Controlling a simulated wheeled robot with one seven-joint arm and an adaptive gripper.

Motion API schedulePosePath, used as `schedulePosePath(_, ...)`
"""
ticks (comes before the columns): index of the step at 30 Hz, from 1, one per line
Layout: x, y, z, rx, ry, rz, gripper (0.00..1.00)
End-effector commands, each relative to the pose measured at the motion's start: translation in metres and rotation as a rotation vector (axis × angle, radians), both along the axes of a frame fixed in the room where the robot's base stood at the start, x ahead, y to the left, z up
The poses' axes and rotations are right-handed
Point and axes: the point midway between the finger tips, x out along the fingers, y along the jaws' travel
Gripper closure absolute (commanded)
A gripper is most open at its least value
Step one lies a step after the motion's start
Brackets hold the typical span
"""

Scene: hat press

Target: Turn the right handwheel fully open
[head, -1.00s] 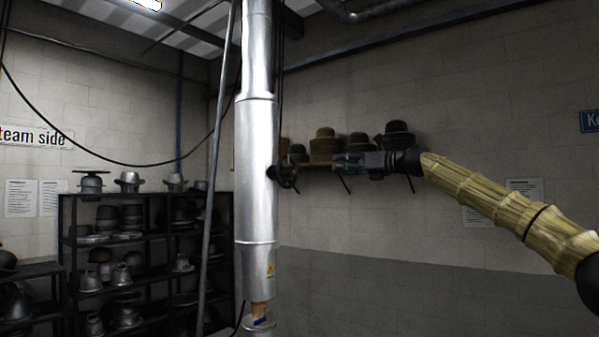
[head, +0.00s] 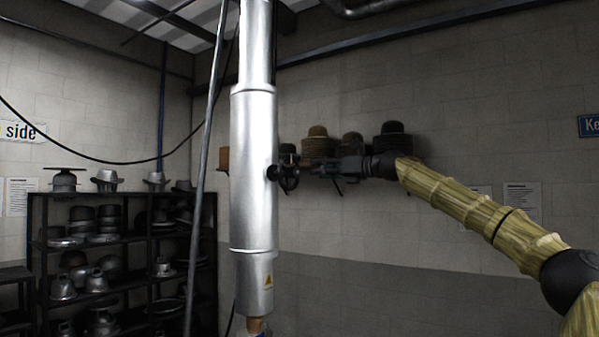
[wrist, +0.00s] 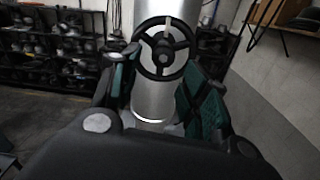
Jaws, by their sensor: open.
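The handwheel (head: 289,178) is a small dark wheel on the right side of a shiny vertical pipe (head: 254,170). In the wrist view the handwheel (wrist: 163,48) faces me as a black ring with spokes and a hub, in front of the pipe (wrist: 152,98). My gripper (head: 318,169) is just right of the wheel in the head view, at about its height. In the wrist view my gripper (wrist: 158,75) is open, with one green-padded finger on each side of the wheel. I cannot tell whether either finger touches the rim.
A thin slanted pipe (head: 204,170) runs left of the thick one. A black rack (head: 110,240) of metal hat forms stands at the left. Hats (head: 320,146) sit on a wall shelf behind my gripper. The space below my arm looks clear.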

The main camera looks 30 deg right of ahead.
Motion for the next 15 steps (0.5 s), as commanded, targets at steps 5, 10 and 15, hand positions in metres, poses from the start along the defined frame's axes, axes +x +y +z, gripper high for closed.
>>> schedulePosePath(5, 0.022, 0.001, -0.004, 0.005, 0.007, 0.0, 0.54)
schedulePosePath(10, 0.034, 0.001, -0.006, 0.006, 0.006, -0.001, 0.54)
schedulePosePath(15, 0.046, 0.006, -0.004, 0.006, 0.005, -0.003, 0.54)
